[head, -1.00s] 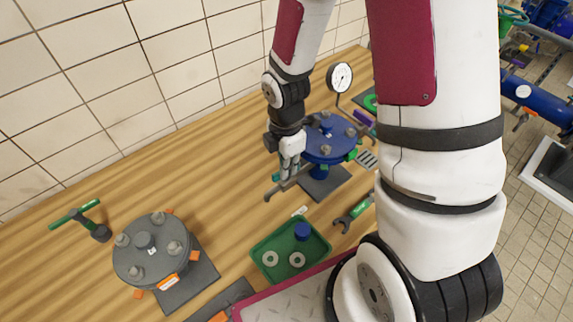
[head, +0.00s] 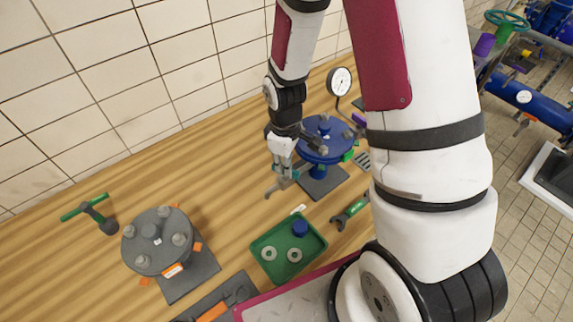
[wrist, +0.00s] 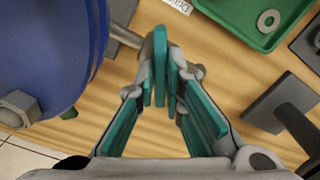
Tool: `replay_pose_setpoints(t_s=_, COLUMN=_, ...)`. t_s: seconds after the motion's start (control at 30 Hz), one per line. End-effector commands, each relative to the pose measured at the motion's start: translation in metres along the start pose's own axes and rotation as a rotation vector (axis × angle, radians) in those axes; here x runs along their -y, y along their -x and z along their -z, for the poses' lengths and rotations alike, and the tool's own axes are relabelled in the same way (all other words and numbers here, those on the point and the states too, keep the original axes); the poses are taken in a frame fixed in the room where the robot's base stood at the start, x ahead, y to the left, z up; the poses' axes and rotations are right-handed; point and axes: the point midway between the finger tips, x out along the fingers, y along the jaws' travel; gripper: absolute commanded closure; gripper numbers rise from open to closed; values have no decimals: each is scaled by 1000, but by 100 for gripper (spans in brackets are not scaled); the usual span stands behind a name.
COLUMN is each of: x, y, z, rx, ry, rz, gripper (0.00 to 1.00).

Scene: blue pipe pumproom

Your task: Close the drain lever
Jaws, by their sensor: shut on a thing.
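The blue flanged vessel (head: 322,140) stands on a dark base plate on the wooden bench, right of my gripper. A short grey drain pipe (wrist: 125,36) leaves its side in the wrist view. At its end is a grey drain fitting (wrist: 147,70), partly hidden by my fingers; its grey end (head: 270,193) shows below the gripper in the head view. My gripper (head: 281,178) points down beside the vessel. In the wrist view its teal-padded fingers (wrist: 167,78) are closed together at the fitting, shut on the drain lever. The lever is mostly hidden, so its angle is unclear.
A green tray (head: 266,271) with washers and a blue cap lies in front. A grey flanged unit (head: 155,240) and a green-handled tool (head: 86,208) are at left. A pressure gauge (head: 340,81) stands behind the vessel.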

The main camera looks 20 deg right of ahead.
Motion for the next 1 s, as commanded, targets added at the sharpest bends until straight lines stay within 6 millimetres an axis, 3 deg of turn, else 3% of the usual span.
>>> replay_pose_setpoints(t_s=0.5, x=0, y=2, z=0, rx=-2, ry=-402, rz=-2, gripper=100)
replay_pose_setpoints(t_s=1.0, x=-1, y=1, z=0, rx=-2, ry=-524, rz=-2, gripper=100)
